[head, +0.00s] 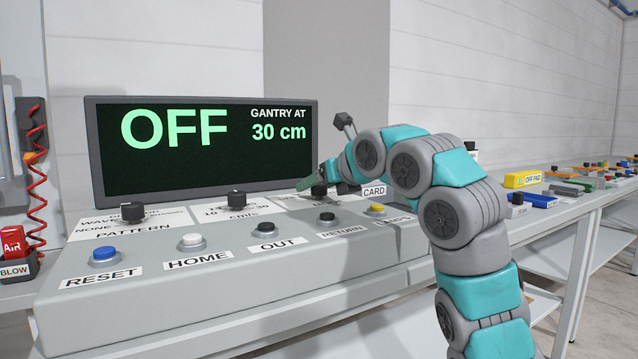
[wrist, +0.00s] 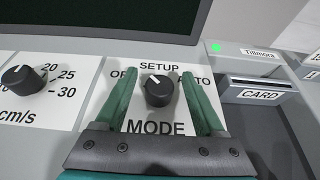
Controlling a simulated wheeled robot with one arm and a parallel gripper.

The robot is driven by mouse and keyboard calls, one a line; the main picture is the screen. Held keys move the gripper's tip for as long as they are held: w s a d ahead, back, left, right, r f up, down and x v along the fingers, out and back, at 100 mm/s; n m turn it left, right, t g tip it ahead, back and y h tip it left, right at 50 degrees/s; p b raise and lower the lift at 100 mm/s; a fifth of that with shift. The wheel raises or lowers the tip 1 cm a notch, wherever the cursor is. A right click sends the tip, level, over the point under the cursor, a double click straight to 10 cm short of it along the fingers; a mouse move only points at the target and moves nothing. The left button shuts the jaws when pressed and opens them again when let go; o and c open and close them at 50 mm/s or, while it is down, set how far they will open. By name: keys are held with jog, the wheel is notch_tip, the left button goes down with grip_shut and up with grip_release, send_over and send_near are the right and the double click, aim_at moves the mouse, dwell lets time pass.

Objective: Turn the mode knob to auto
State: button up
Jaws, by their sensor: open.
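The black mode knob (wrist: 159,91) stands on a white plate marked MODE in the wrist view. SETUP is printed above it; the labels at left and right are partly covered by my fingers, with "TO" showing at right. Its white mark points up and slightly left. My gripper (wrist: 159,74) is open, with one green finger on each side of the knob and a visible gap to each. In the head view my gripper (head: 313,183) is low over the panel's right part, and the knob is mostly hidden there. The display (head: 206,146) reads OFF and gantry at 30 cm.
A speed knob (wrist: 22,82) is left of the mode plate; a pattern knob (head: 132,212) is farther left. A card slot (wrist: 258,92) is close at right, with a green light. Several push buttons, including blue RESET (head: 105,254), line the front. The display rises behind.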

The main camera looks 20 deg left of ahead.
jog(key=shift+c, duration=0.3)
grip_shut()
dwell(0.3)
